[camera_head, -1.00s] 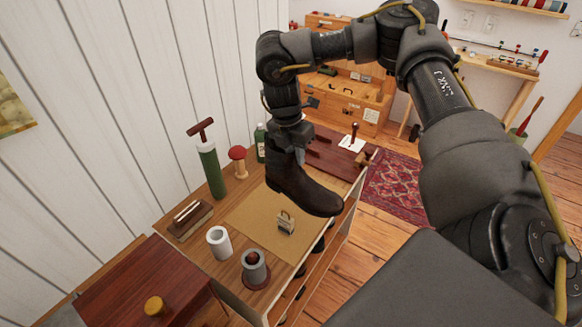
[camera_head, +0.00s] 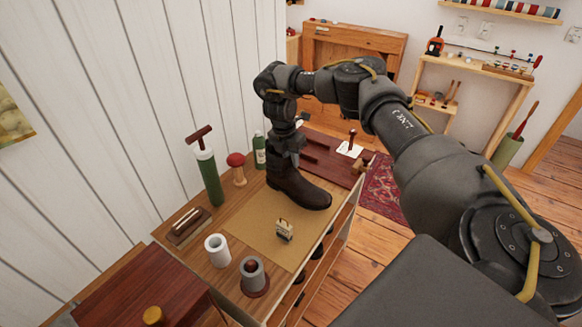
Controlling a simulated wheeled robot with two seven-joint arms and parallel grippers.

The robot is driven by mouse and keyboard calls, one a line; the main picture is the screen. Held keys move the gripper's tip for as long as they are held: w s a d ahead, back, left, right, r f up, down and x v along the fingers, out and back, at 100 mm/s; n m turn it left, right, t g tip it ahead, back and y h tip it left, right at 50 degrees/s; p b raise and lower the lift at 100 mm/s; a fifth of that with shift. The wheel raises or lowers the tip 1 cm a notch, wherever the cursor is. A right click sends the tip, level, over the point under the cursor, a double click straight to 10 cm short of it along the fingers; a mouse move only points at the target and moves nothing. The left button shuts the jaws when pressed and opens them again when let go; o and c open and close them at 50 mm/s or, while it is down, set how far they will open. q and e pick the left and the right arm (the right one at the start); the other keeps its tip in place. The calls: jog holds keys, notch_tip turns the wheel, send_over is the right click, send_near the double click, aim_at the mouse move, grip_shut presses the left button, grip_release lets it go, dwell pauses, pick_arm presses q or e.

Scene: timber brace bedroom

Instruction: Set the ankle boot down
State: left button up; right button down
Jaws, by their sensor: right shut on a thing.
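The dark brown ankle boot (camera_head: 298,187) is upright, toe to the right, over the far part of the tan mat (camera_head: 250,232) on the wooden bench. My right gripper (camera_head: 287,152) is shut on the top of the boot's shaft from above. The sole is at or very near the mat; I cannot tell whether it touches. My left gripper is not in view.
A small metal-topped block (camera_head: 284,230) sits on the mat close in front of the boot. A green pump (camera_head: 207,170), a red-topped wooden piece (camera_head: 237,167) and a green bottle (camera_head: 260,150) stand to the left. A white roll (camera_head: 217,249) and a grey spool (camera_head: 254,274) stand nearer.

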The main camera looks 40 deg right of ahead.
jog(key=shift+w+d+f, duration=0.15)
jog(key=shift+f, duration=0.3)
jog(key=shift+w+d+f, duration=0.1)
jog(key=shift+f, duration=1.4)
jog(key=c, duration=1.3)
grip_release()
jog(key=shift+r, duration=0.3)
jog(key=r, duration=0.3)
jog(key=a+r, duration=0.1)
jog(key=r, duration=0.3)
jog(key=a+r, duration=0.1)
jog(key=r, duration=0.3)
jog(key=shift+w+r, duration=0.25)
jog(key=shift+w, duration=0.1)
